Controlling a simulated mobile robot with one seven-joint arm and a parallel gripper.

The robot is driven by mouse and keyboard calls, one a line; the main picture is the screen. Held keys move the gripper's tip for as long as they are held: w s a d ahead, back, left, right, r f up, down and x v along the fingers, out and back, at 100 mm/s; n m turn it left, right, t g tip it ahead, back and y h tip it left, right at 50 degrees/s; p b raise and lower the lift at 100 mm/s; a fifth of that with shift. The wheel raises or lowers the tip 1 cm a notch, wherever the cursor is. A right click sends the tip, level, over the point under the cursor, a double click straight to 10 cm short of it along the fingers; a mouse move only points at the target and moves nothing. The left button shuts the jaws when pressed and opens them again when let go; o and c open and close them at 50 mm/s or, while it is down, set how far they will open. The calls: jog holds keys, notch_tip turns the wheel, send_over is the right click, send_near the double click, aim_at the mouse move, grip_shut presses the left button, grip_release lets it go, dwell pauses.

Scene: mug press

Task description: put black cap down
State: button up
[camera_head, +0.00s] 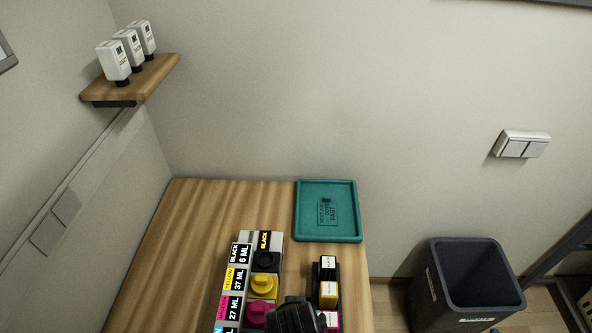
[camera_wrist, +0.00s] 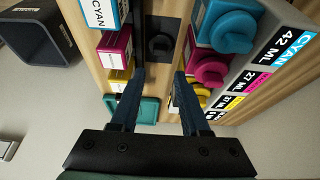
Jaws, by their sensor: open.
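The black cap (camera_wrist: 161,46) shows in the wrist view as a dark, round-knobbed piece on the wooden table, in the gap between the cartridge row and the ink tanks. My gripper (camera_wrist: 159,76) is open, its two fingers pointing toward the cap with nothing visible held between them. I cannot tell how much height separates the fingertips from the cap. In the head view my gripper (camera_head: 295,317) shows as a dark shape at the bottom edge and hides that part of the table. The black tank (camera_head: 266,260) is dark on top at the far end of the tank row.
The yellow cap (camera_head: 262,285) and magenta cap (camera_head: 257,313) sit on their tanks; a cyan cap (camera_wrist: 232,31) shows in the wrist view. Small cartridges (camera_head: 328,292) stand in a dark holder on the right. A teal tray (camera_head: 350,228) lies behind. A bin (camera_head: 432,293) stands right.

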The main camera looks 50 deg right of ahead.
jog(key=shift+v, duration=0.9)
jog(key=w+a+r+n+t+h, duration=0.15)
jog(key=w+r+t, duration=0.35)
jog(key=w+r, duration=0.65)
jog(key=w+a+r+n+t, duration=0.3)
jog(key=w+r+t, duration=0.35)
jog(key=r, duration=0.95)
jog(key=a+r+n+t+y, duration=0.1)
jog(key=a+r+t, duration=0.2)
jog(key=r, duration=0.5)
jog(key=a+r+n+t, duration=0.15)
jog(key=a+r, duration=0.25)
jog(key=r, duration=0.4)
jog(key=s+a+r+n+t+y, duration=0.1)
jog(key=s+a+r+t, duration=0.3)
jog(key=r, duration=0.5)
jog(key=s+a+r+n+t+y, duration=0.1)
jog(key=s+a+r+t+y, duration=0.2)
jog(key=r, duration=0.7)
jog(key=s+a+t, duration=0.1)
jog(key=s, duration=0.1)
jog(key=shift+s+a+r+n, duration=0.15)
jog(key=shift+s+a+n, duration=0.1)
jog(key=shift+n, duration=0.15)
jog(key=shift+d, duration=0.1)
